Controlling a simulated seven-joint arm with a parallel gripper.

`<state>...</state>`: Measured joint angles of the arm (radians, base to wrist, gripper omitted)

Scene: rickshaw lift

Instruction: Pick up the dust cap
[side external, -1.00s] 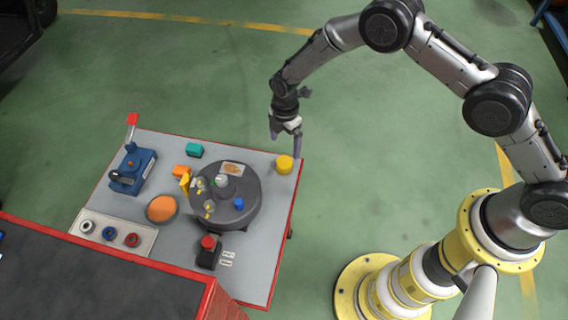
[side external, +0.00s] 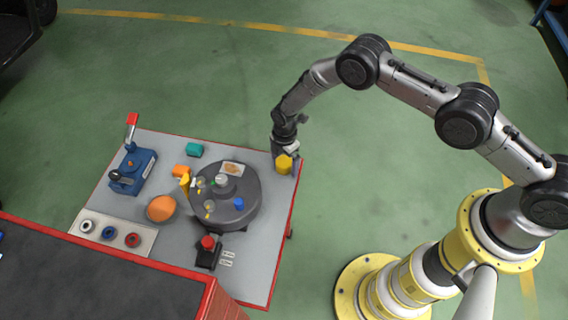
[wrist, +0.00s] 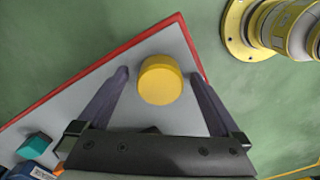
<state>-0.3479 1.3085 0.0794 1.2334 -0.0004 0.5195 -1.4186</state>
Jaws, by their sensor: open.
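The dust cap appears to be the yellow round cap (side external: 284,166), standing on the grey table top near its far right corner. In the wrist view the yellow cap (wrist: 161,84) sits between my two open fingers, with a gap on each side. My gripper (wrist: 160,76) is open and holds nothing. In the side view my gripper (side external: 285,157) points down right at the cap and overlaps its upper part. I cannot tell exactly how high the fingertips are above the table.
The grey round turntable (side external: 240,207) with small parts stands left of the cap. The table's red edge (wrist: 88,75) runs close by the cap.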

